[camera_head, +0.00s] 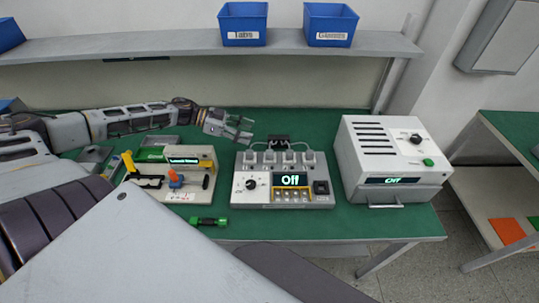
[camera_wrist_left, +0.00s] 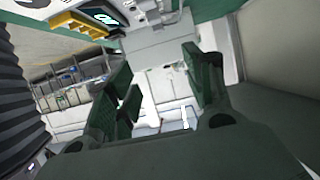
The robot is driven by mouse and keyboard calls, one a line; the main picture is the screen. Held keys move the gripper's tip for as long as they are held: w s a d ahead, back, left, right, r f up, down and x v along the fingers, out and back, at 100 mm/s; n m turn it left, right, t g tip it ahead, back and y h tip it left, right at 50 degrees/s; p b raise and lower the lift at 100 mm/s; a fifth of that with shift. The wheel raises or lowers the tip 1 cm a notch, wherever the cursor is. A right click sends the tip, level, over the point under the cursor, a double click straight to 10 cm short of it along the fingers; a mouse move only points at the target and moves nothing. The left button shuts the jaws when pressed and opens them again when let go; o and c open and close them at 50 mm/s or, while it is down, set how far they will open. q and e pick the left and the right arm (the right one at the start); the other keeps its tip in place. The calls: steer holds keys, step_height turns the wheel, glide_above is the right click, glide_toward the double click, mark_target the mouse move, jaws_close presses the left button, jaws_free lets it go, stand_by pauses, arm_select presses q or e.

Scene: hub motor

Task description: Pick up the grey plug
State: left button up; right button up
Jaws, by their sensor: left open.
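My left gripper (camera_head: 242,129) reaches in from the left above the green bench, behind and above the left part of the middle device (camera_head: 286,192). It is open, with nothing between its fingers; the left wrist view shows the two dark fingers (camera_wrist_left: 160,88) apart. Several small grey blocks (camera_head: 289,158) stand in a row along the back of the middle device, and a black part with a cable (camera_head: 280,142) is behind them. I cannot tell which grey piece is the plug. My right gripper is not in view.
A white oven-like box (camera_head: 390,165) stands right of the middle device, and a tool fixture (camera_head: 170,177) stands left. A green-ended tool (camera_head: 209,222) lies at the front edge. Blue bins (camera_head: 243,20) sit on the shelf above. Bare green bench (camera_head: 320,222) shows in front.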

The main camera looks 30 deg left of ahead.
mark_target(249, 152)
arm_select(q)
steer(key=shift+f+b, duration=0.9)
steer(key=shift+f, duration=0.55)
step_height(249, 152, down, 2)
steer(key=shift+b, duration=0.45)
steer(key=shift+f+b, duration=0.45)
steer(key=shift+f, duration=1.15)
steer(key=shift+w+d+f, duration=0.2)
steer(key=shift+w+d, duration=0.05)
steer(key=shift+d, duration=0.05)
steer(key=shift+x, duration=0.8)
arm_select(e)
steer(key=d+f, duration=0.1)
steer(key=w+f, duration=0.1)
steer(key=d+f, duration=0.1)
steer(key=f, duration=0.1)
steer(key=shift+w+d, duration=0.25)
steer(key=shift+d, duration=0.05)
arm_select(q)
steer(key=shift+w+d, duration=0.1)
steer(key=shift+d, duration=0.1)
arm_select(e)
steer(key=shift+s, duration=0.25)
